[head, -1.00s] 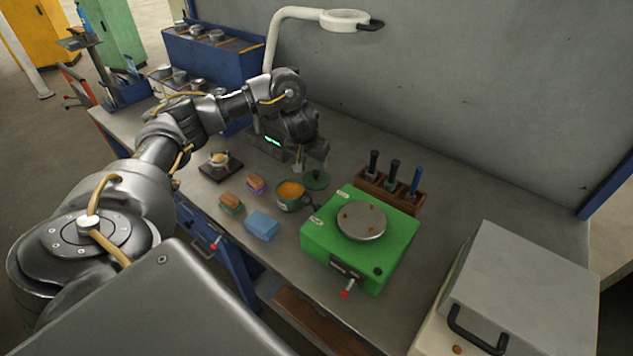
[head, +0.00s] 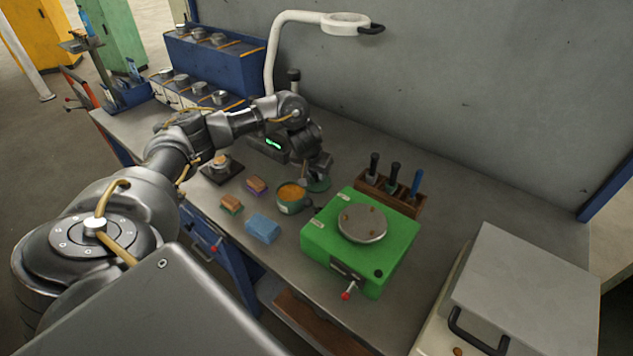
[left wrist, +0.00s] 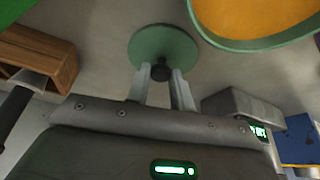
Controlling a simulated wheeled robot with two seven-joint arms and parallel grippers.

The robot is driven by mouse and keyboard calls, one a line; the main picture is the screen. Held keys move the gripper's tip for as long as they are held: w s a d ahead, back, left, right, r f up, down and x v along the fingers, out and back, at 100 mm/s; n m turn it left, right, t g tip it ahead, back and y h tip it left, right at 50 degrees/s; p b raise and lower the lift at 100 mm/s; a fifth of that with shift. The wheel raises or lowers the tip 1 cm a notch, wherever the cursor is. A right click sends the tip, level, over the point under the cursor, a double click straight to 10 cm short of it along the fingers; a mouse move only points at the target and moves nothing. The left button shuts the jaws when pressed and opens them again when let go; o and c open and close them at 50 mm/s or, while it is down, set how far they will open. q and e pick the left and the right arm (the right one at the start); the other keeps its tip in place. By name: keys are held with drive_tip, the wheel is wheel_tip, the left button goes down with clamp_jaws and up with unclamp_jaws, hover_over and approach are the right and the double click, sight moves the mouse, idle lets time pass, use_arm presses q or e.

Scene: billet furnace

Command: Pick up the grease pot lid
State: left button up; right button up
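The grease pot lid (left wrist: 163,47) is a green disc with a small black knob (left wrist: 160,72). In the head view the lid (head: 319,184) lies on the bench just behind the green grease pot (head: 291,198), partly hidden by my left gripper (head: 312,178). In the left wrist view my left gripper (left wrist: 161,76) is open, with its two fingertips on either side of the knob. I cannot tell whether either fingertip touches it. The pot (left wrist: 262,42) is uncovered and holds orange grease. My right gripper is not in view.
A wooden rack (head: 372,196) with several upright tools stands right of the lid. A green box with a round plate (head: 338,258) stands in front of it. A lamp (head: 273,60) rises behind.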

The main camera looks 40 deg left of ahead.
sight(315, 177)
use_arm(q)
clamp_jaws()
drive_tip(key=shift+r, duration=0.1)
drive_tip(key=shift+r, duration=0.5)
drive_tip(key=v, duration=0.3)
drive_tip(key=shift+w+a+r, duration=0.1)
drive_tip(key=shift+w+r, duration=0.15)
drive_tip(key=s+d+r+p, duration=0.2)
drive_tip(key=s+r+p, duration=0.1)
drive_tip(key=s, duration=0.3)
drive_tip(key=s+d+r+p, duration=0.1)
drive_tip(key=s+r+p, duration=0.2)
drive_tip(key=s+r, duration=0.2)
drive_tip(key=shift+s+d+r, duration=0.25)
drive_tip(key=shift+s+d, duration=0.15)
drive_tip(key=shift+s, duration=0.6)
